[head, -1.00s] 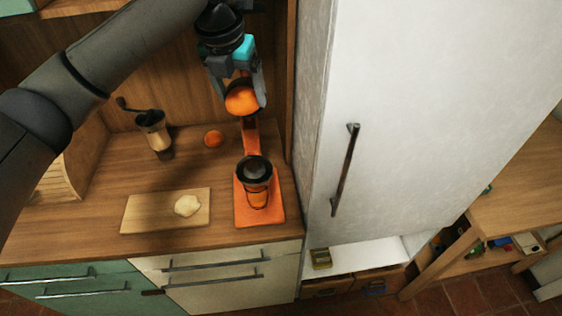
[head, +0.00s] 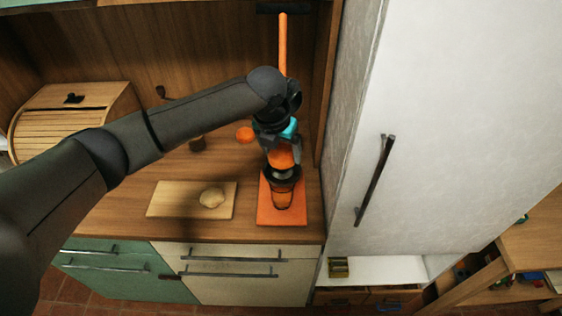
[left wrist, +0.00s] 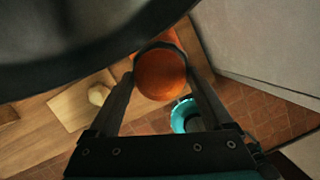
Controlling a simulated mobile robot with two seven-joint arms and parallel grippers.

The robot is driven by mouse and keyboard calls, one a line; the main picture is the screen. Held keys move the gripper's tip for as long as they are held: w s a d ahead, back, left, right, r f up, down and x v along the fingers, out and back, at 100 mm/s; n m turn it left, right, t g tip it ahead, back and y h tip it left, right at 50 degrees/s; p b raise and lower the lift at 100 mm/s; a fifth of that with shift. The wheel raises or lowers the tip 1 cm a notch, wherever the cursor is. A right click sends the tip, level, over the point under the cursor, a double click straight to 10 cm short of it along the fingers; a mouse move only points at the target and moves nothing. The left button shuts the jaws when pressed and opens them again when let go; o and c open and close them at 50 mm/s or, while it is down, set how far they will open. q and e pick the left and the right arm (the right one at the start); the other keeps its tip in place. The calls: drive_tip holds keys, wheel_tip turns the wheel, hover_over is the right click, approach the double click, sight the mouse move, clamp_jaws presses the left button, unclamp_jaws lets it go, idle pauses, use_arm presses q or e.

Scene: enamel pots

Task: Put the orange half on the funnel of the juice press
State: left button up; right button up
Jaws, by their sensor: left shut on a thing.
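The juice press has an orange base (head: 267,213), an orange lever (head: 283,45) rising at the back and a dark funnel (head: 285,174) above a glass (head: 282,198). My left gripper (head: 283,160) is shut on the orange half (head: 281,153), low over the funnel. A small gap or contact between fruit and funnel cannot be told apart. In the left wrist view the orange half (left wrist: 160,75) sits between both fingers, its rounded side facing the camera. The fruit and fingers hide most of the funnel there. My right gripper is not in view.
A cutting board (head: 165,198) with a pale lump (head: 211,197) lies left of the press. Another orange fruit (head: 244,134) and a partly hidden grinder (head: 197,144) are behind. A bread box (head: 75,118) stands back left. A tall white cabinet (head: 440,120) closes off the right side.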

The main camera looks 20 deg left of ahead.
sight(281, 163)
use_arm(q)
drive_tip(key=shift+f, duration=1.95)
drive_tip(key=o, duration=1.2)
drive_tip(key=shift+f, duration=0.15)
drive_tip(key=shift+c, duration=0.2)
drive_tip(key=v, duration=1.2)
drive_tip(key=shift+p, duration=0.35)
